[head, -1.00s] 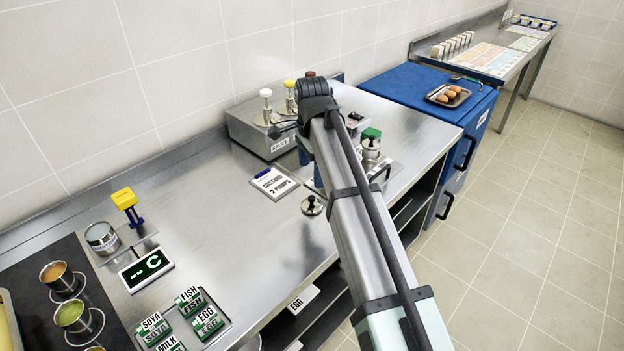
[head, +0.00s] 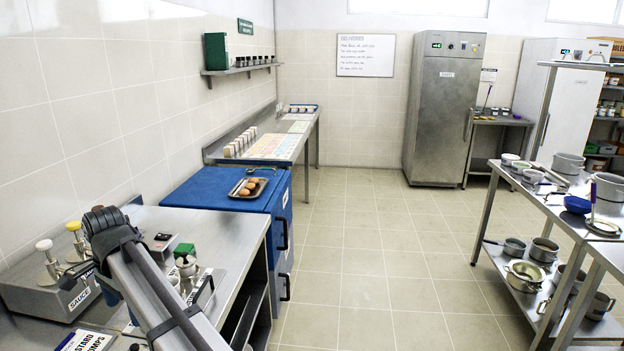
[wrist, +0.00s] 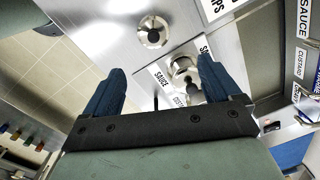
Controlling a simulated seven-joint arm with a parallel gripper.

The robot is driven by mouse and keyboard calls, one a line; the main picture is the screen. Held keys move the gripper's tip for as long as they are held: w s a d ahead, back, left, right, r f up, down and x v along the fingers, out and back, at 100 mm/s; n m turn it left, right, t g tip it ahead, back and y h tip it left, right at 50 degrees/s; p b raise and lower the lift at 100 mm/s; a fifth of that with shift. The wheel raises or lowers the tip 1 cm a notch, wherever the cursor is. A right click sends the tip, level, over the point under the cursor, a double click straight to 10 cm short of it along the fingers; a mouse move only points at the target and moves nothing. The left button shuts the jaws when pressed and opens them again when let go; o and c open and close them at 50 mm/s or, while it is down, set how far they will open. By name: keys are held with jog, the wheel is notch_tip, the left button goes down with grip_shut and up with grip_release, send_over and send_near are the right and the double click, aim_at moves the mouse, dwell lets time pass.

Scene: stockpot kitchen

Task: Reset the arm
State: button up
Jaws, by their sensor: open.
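My arm reaches over the steel counter (head: 232,222) at the lower left of the head view. My gripper (wrist: 160,65) shows in the wrist view with its two blue fingers spread apart and nothing held between them. In the head view my arm's end hides most of the gripper. Beyond the fingers, the wrist view shows a round metal lid with a dark knob (wrist: 152,33) and a metal pot (wrist: 183,66) by a SAUCE label. I cannot tell how far they are from the fingertips.
A SAUCE pump box (head: 40,292) stands left of my arm, and a green-topped item (head: 184,250) stands right of it. A blue cabinet (head: 200,192) bears a tray of eggs (head: 240,194). A pot rack (head: 505,240) stands at right. The floor between (head: 375,260) is clear.

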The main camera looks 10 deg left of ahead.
jog(key=w+d+r+n+t+y, duration=0.1)
jog(key=w+d+y, duration=0.45)
jog(key=w, duration=0.35)
jog(key=w+d+r+n+t+y, duration=0.1)
jog(key=w+d+y, duration=0.4)
jog(key=w, duration=0.4)
jog(key=d+f+h, duration=0.3)
jog(key=d+f, duration=0.8)
jog(key=f, duration=0.4)
jog(key=d+f+h, duration=0.3)
jog(key=d+f, duration=0.8)
jog(key=f, duration=0.5)
jog(key=s+d+f+g+h, duration=0.1)
jog(key=s+d+f+g, duration=0.1)
jog(key=s+d+f, duration=0.75)
jog(key=s+d+f+g+h, duration=0.2)
jog(key=s+d+f, duration=0.4)
jog(key=d+f, duration=0.5)
jog(key=s+d+f+n+g+h, duration=0.1)
jog(key=s+d+f, duration=0.3)
jog(key=s, duration=0.8)
jog(key=s+d+f+n+g+h, duration=0.1)
jog(key=s+d+f+g, duration=0.2)
jog(key=s+d+f, duration=0.2)
jog(key=s+d, duration=0.3)
jog(key=s, duration=0.4)
jog(key=shift+s+f+g, duration=0.2)
jog(key=shift+s+g, duration=0.1)
jog(key=shift+s, duration=0.1)
jog(key=shift+c, duration=0.3)
